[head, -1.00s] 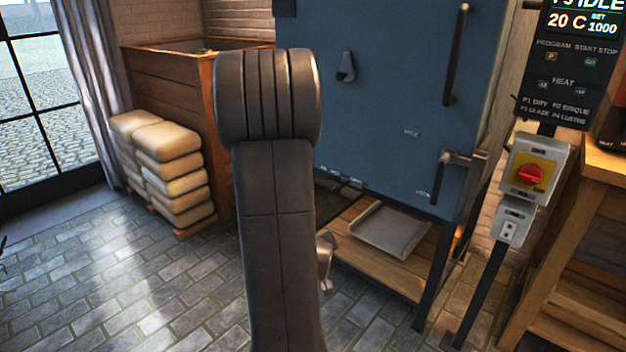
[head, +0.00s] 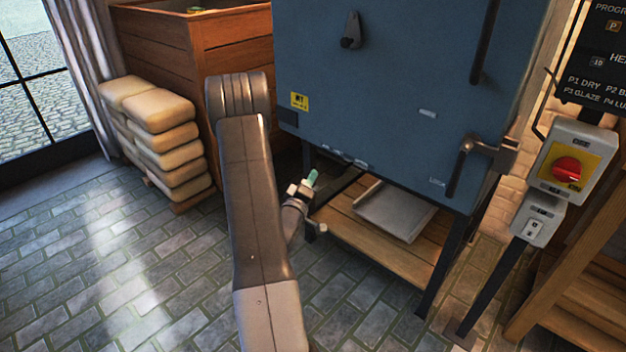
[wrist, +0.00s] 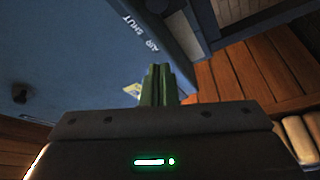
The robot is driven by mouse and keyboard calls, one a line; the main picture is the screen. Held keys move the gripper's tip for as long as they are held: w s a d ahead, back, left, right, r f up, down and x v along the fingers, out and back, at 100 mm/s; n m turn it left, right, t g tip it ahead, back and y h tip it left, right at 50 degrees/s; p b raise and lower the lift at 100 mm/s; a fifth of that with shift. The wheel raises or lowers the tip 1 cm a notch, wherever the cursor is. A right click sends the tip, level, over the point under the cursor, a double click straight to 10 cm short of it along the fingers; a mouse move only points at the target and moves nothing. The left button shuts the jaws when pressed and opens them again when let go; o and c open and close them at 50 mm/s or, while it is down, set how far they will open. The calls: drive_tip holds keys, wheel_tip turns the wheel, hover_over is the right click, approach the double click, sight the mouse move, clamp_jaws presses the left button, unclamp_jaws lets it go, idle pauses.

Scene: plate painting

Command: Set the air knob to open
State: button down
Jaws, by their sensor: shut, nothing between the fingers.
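The blue kiln (head: 400,75) stands ahead. Its front carries a white "AIR SHUT" label, seen near the top of the wrist view on the blue face (wrist: 75,50). Small white labels (head: 345,158) run along the kiln's lower edge in the head view, too small to read. I cannot make out the air knob itself for certain in either view. My gripper (head: 313,177) is below the kiln's lower left edge, apart from it as far as I can tell. Its green fingers (wrist: 158,84) are shut with nothing between them.
A grey tray (head: 395,210) lies on the wooden shelf under the kiln. A dark handle (head: 458,168) sits at the kiln's right. A red switch (head: 567,169) stands on a post farther right. Stacked sacks (head: 160,110) and a wooden crate (head: 155,45) are at left. The front floor is clear.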

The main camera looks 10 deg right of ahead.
drive_tip(key=w+d+b, duration=0.2)
drive_tip(key=w+d, duration=0.1)
drive_tip(key=d, duration=0.3)
drive_tip(key=shift+w+f, duration=0.3)
drive_tip(key=shift+f, duration=0.1)
drive_tip(key=shift+d, duration=0.15)
drive_tip(key=s+d+b, duration=0.3)
drive_tip(key=s+d, duration=0.1)
drive_tip(key=s, duration=0.1)
drive_tip(key=shift+s, duration=0.3)
drive_tip(key=shift+d, duration=0.1)
